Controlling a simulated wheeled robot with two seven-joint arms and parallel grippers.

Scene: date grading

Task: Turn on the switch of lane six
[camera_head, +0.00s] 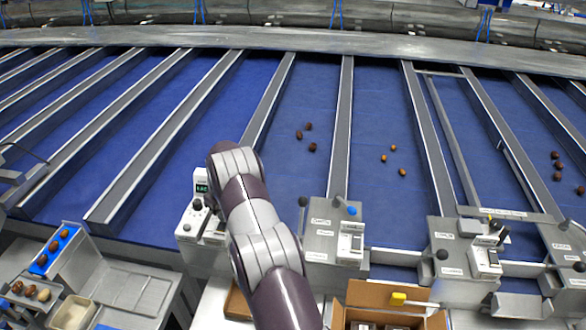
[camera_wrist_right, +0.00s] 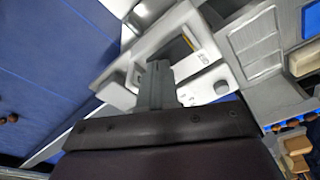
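In the head view my right arm reaches up from the bottom middle and bends down at its top; it hides its own gripper. A white control box (camera_head: 194,218) with dark knobs and a small lit green display (camera_head: 202,188) stands just left of the arm. In the wrist view my right gripper (camera_wrist_right: 157,66) shows as one narrow grey block, fingers together, with nothing seen between them. It is in front of the white control box (camera_wrist_right: 205,88) and covers part of it; contact cannot be told. Lane numbers are too small to read. My left gripper is out of view.
More lane control boxes stand to the right, one with a blue knob (camera_head: 351,211) and another white one (camera_head: 486,261). Metal dividers separate the blue lanes (camera_head: 312,105), where a few dates lie. A cardboard box (camera_head: 388,291) and a sorting tray (camera_head: 130,289) are in front.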

